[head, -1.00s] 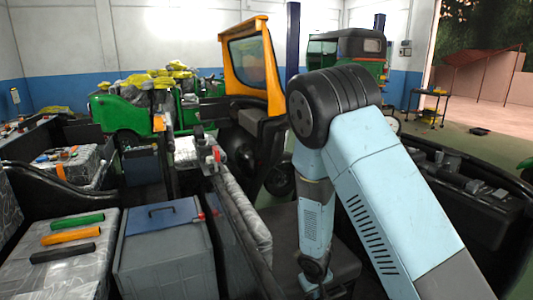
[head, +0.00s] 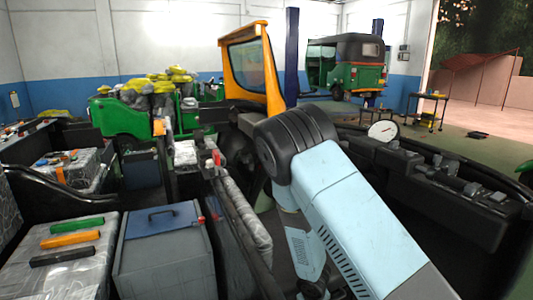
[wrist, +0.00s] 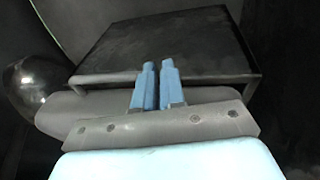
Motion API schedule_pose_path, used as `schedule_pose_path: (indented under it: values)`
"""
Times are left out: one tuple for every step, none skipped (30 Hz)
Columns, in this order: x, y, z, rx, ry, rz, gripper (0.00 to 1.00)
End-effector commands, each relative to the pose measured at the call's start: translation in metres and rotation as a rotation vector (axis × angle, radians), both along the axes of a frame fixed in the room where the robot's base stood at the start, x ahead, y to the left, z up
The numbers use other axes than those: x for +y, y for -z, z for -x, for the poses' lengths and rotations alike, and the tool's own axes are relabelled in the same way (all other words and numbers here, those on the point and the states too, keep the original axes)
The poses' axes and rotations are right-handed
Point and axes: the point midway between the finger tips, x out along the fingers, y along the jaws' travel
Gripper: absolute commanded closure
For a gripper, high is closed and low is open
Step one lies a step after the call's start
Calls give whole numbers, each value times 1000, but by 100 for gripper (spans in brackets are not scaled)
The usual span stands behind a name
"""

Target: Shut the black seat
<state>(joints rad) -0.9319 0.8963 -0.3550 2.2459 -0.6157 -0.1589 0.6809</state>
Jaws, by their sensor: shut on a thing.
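The black seat (wrist: 165,45) is a flat, dark, square panel filling the upper middle of the wrist view, with its near edge towards me. My gripper (wrist: 158,66) has two light blue fingers close together at the middle of that near edge. They are shut on the seat's edge, and their tips overlap the dark panel. In the head view my arm covers the seat area, and the fingers are hidden below the picture's lower edge. I cannot tell the seat's exact tilt.
A black dashboard (head: 430,185) with a round white gauge (head: 383,131) lies right of my arm. A grey box with a blue lid (head: 160,222) and a wrapped crate (head: 65,260) stand left. A yellow windscreen frame (head: 251,68) rises behind.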

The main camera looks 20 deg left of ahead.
Motion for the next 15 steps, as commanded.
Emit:
schedule_pose_path:
  values:
    - [-4, 10, 7, 18, -2, 14, 100]
    - [-4, 10, 7, 18, -2, 14, 100]
    - [-5, 10, 7, 19, -2, 13, 100]
    - [-5, 10, 7, 19, -2, 13, 100]
    - [-5, 10, 7, 19, -2, 13, 100]
    - [-4, 10, 7, 19, -2, 12, 100]
    - [-4, 9, 7, 19, -2, 12, 100]
    - [-3, 8, 7, 19, -2, 11, 100]
    - [-3, 6, 8, 18, -2, 12, 100]
    - [-2, 3, 8, 16, -1, 11, 100]
    - [-1, 1, 9, 16, -1, 10, 100]
    - [0, -4, 10, 13, 0, 9, 100]
    - [1, -7, 11, 11, 0, 7, 100]
    - [3, -12, 12, 9, 1, 5, 100]
    - [4, -18, 12, 5, 2, 3, 100]
